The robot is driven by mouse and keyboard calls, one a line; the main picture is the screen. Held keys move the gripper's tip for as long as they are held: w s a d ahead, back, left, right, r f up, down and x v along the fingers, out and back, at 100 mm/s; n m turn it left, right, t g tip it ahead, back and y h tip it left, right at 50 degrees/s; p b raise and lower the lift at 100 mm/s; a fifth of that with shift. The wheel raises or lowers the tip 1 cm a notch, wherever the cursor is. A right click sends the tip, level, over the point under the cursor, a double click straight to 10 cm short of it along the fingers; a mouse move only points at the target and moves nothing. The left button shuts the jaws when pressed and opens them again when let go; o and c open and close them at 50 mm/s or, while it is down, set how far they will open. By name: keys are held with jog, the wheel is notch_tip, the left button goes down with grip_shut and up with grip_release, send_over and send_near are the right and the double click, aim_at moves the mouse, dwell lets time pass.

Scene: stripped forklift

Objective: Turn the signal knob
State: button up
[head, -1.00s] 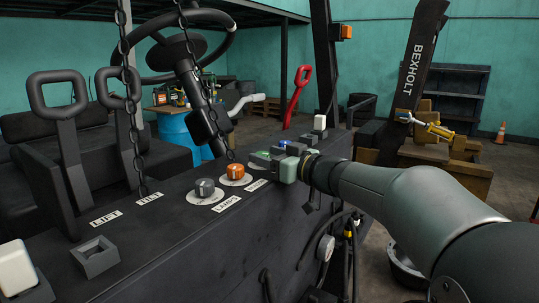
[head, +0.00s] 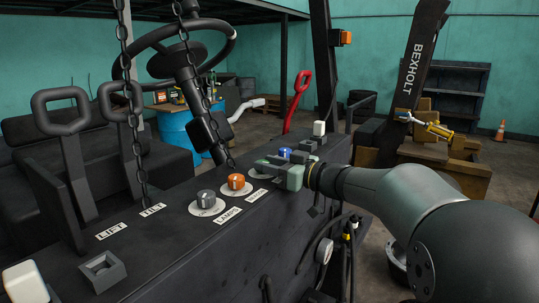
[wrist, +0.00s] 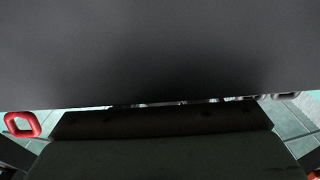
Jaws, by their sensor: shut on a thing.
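The dark console carries a row of knobs on pale discs. A grey knob (head: 206,198) and an orange knob (head: 236,181) stand free in the head view. My gripper (head: 268,166), pale green and dark, reaches in from the right, low over the pale disc just beyond the orange knob. Its jaws are shut on a knob there, which the fingers hide. I cannot read its label, so I cannot confirm it is the signal knob. A blue knob (head: 285,153) shows just behind the fingers. The wrist view shows mostly a dark, plain surface.
Hanging chains (head: 184,50) drop to the console's left part, near two loop-handled levers (head: 60,112).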

jog(key=n+g+p, duration=0.1)
jog(key=g+p, duration=0.1)
jog(key=n+g+y+p, duration=0.1)
jog(key=g+p, duration=0.1)
jog(key=w+n+g+y+p, duration=0.1)
jog(key=n+g+p, duration=0.1)
jog(key=shift+d+r, duration=0.2)
jog(key=shift+r, duration=0.05)
jog(key=shift+w+f+n+g+y+p, duration=0.15)
jog(key=shift+n+g+p, duration=0.1)
jog(key=shift+n+g, duration=0.4)
jog(key=shift+n+g+y+p, duration=0.1)
jog(key=shift+n+g+p, duration=0.25)
jog(key=shift+g, duration=0.55)
jog(key=shift+w+f+n+g+y+p, duration=0.1)
jog(key=shift+n+g+y+p, duration=0.1)
jog(key=shift+n+g, duration=0.45)
jog(key=shift+g, duration=0.4)
jog(key=o, duration=1)
jog(key=w+d+b, duration=0.1)
jog(key=d+b, duration=0.3)
jog(key=d, duration=1.3)
jog(key=shift+w+d, duration=0.15)
